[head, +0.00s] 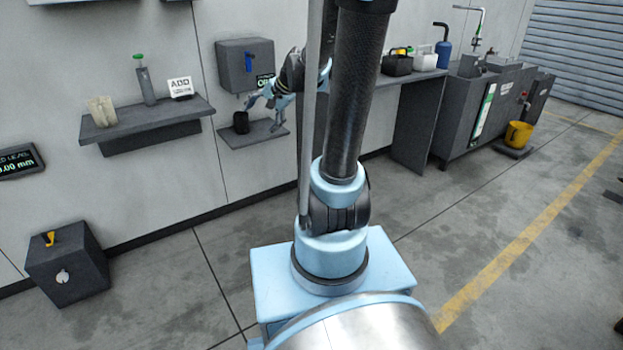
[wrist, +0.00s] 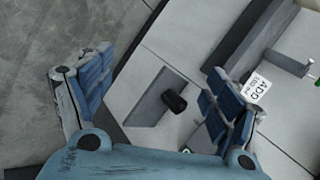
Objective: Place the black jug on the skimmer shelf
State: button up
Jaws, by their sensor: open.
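A small black jug (head: 241,122) stands upright on a small grey wall shelf (head: 264,136) below a dark grey box (head: 246,66) with a blue lever. My gripper (head: 266,97) is open beside the jug, to its right and slightly above it in the head view. In the wrist view the jug (wrist: 174,101) lies beyond the open blue-padded fingers (wrist: 155,75), with nothing held between them. The small shelf also shows in the wrist view (wrist: 146,112). No label in view names the skimmer shelf.
A longer shelf (head: 150,128) to the left holds a pale beaker (head: 103,111), a grey bottle (head: 147,86) and a white sign (head: 181,88). A counter at right carries a black case (head: 397,64) and other items. A yellow bucket (head: 518,133) stands far right.

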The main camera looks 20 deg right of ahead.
jog(key=s+d+f+n+g+h, duration=0.1)
jog(key=s+d+f+n+h, duration=0.1)
jog(key=s, duration=0.7)
jog(key=s+d+f+n+g+h, duration=0.1)
jog(key=s+d+f+n+h, duration=0.1)
jog(key=s+d, duration=0.3)
jog(key=s+d+f+n+g+h, duration=0.1)
jog(key=s+d+f+n, duration=0.2)
jog(key=s, duration=1)
jog(key=shift+d+f+n+h, duration=0.4)
jog(key=shift+f+n, duration=0.2)
jog(key=shift+f, duration=0.2)
jog(key=shift+w+f, duration=0.2)
jog(key=shift+w, duration=0.25)
